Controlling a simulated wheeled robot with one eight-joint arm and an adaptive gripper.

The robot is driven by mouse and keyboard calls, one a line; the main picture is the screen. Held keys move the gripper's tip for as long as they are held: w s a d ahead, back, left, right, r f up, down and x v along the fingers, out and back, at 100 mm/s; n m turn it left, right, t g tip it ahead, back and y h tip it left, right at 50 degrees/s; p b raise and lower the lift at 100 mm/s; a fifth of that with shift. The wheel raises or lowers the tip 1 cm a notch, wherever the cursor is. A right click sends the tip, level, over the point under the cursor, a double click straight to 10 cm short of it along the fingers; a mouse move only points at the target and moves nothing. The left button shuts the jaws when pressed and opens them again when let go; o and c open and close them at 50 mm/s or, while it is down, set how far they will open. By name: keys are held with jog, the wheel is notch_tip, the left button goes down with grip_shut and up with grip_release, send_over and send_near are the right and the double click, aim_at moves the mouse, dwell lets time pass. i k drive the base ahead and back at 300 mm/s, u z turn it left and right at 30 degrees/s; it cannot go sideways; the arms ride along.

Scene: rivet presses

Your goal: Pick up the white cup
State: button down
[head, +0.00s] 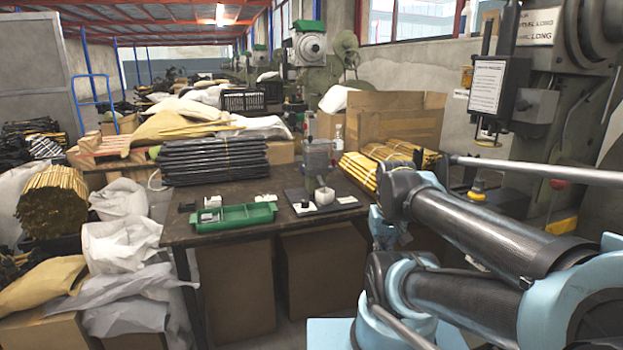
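A small white cup (324,195) stands on the workbench (235,186). It is on or right beside a dark flat base (338,206), in front of a grey upright fixture (318,160). My light blue and black arm fills the lower right of the head view. Its links reach in to just right of the bench, apart from the cup. I cannot make out my gripper in this view.
A green tray (233,218) with small pieces lies left of the cup. Bundled black rods (213,162) lie behind the tray; yellow bundles (362,170) and an open cardboard box (397,125) are right. White sacks (118,245) crowd the bench's left side.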

aim_at(324, 196)
jog(key=u, duration=0.05)
jog(key=k, duration=0.5)
jog(key=u, duration=1.5)
jog(key=i, duration=0.6)
jog(key=z, duration=1.55)
